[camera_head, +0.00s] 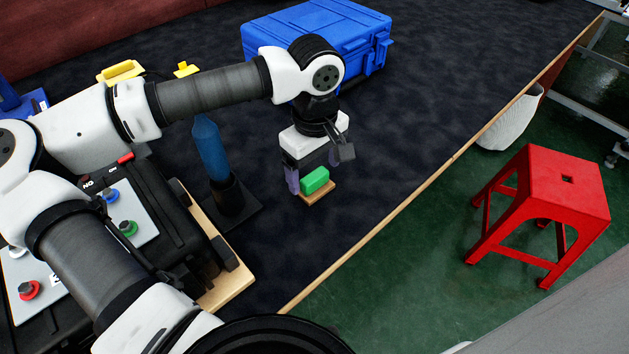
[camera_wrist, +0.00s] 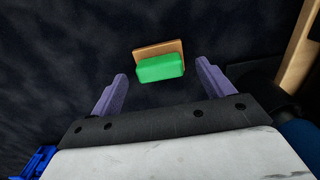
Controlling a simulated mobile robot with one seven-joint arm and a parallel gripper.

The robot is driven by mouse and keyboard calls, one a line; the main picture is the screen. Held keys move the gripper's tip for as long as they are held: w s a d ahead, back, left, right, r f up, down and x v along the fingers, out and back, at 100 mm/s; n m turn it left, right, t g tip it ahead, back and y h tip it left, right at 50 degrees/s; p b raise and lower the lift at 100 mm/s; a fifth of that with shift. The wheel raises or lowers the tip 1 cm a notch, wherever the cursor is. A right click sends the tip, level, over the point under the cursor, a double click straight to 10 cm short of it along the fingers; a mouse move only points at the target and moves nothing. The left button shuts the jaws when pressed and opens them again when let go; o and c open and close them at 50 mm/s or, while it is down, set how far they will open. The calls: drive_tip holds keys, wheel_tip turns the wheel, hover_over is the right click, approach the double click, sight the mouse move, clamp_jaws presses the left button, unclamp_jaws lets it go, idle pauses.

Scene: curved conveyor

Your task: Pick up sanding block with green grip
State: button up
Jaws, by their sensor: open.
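The sanding block with a green grip (camera_head: 315,181) lies on the dark tabletop below my gripper, its tan base under the green top. It also shows in the wrist view (camera_wrist: 160,68), just beyond the fingertips and between their lines. My gripper (camera_head: 312,178) points down over it with purple fingers. In the wrist view my gripper (camera_wrist: 161,70) is open and empty, with the block a little ahead of the gap. In the head view one finger partly overlaps the block's left side; I cannot tell whether it touches.
A blue case (camera_head: 300,30) stands behind my arm. A blue cylinder in a black stand (camera_head: 235,198) is left of the block, near a black box with coloured buttons (camera_head: 128,228). The table's wooden edge (camera_head: 400,205) runs to the right, with a red stool (camera_head: 545,195) beyond it.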

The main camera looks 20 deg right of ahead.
sight(315, 175)
drive_tip(key=shift+f, duration=1.35)
drive_tip(key=shift+w, duration=0.1)
drive_tip(key=c, duration=1.1)
wheel_tip(315, 175, up, 20)
drive_tip(key=shift+r, duration=0.1)
